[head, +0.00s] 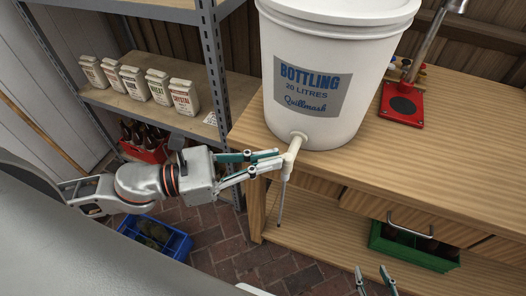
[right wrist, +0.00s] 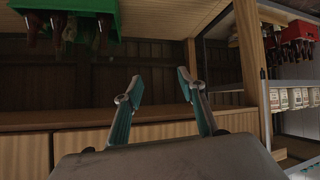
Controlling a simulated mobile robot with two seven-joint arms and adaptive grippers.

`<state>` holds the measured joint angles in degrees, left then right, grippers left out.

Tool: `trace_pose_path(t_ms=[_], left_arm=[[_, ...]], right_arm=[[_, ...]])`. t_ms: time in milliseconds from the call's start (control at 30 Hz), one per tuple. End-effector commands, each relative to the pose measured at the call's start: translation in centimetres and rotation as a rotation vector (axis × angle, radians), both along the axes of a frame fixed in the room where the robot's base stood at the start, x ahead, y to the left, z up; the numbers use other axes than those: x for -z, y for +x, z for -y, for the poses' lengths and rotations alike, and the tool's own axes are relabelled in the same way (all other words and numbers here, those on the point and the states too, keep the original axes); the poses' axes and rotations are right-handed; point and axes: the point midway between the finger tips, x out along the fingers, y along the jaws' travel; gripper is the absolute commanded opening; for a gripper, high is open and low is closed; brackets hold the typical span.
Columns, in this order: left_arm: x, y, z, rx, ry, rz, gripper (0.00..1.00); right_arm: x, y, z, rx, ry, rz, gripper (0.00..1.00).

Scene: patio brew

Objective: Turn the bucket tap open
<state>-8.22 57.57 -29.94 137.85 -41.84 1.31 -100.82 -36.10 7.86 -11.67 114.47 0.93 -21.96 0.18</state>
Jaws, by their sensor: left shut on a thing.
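The white bottling bucket (head: 330,70) stands upright on the wooden bench in the head view, with a blue and grey label. Its cream tap (head: 292,152) sticks out low on the front, with a thin tube hanging below it. My left gripper (head: 281,160) reaches in from the left, its fingers at the tap and shut on it. The fingers hide part of the tap, so its handle's position cannot be told. My right gripper (head: 376,283) shows only its fingertips at the bottom edge; in the right wrist view (right wrist: 164,92) its fingers are apart with nothing between them.
The wooden bench (head: 450,140) carries a red-based capper (head: 402,105) at the right. A green crate (head: 412,250) with bottles is on the shelf below. At left are shelves with paper bags (head: 147,84), a red crate (head: 146,150) and a blue crate (head: 155,240) on the brick floor.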

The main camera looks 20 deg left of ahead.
Motion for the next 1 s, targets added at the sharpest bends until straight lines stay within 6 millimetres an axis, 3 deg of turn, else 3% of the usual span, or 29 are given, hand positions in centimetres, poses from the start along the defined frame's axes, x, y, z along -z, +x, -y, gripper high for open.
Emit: trace_pose_path(t_ms=[33,267,600,1000], left_arm=[[-0.8,-0.3,0.3,-0.04,-0.008,-0.001,0.0],[-0.7,-1.0,1.0,-0.257,-0.009,-0.004,0.0],[-0.3,-1.6,2.1,-0.565,-0.009,-0.005,0.0],[-0.1,-1.8,3.1,-0.808,-0.003,-0.001,0.0]], right_arm=[[-1.1,0.0,-0.2,-0.001,0.005,0.002,0.4],[-2.2,-1.3,-0.7,-0.004,0.024,-0.021,0.4],[-5.1,-0.1,-0.5,-0.002,0.018,0.007,0.4],[-5.4,0.1,-0.4,-0.002,0.017,0.011,0.4]])
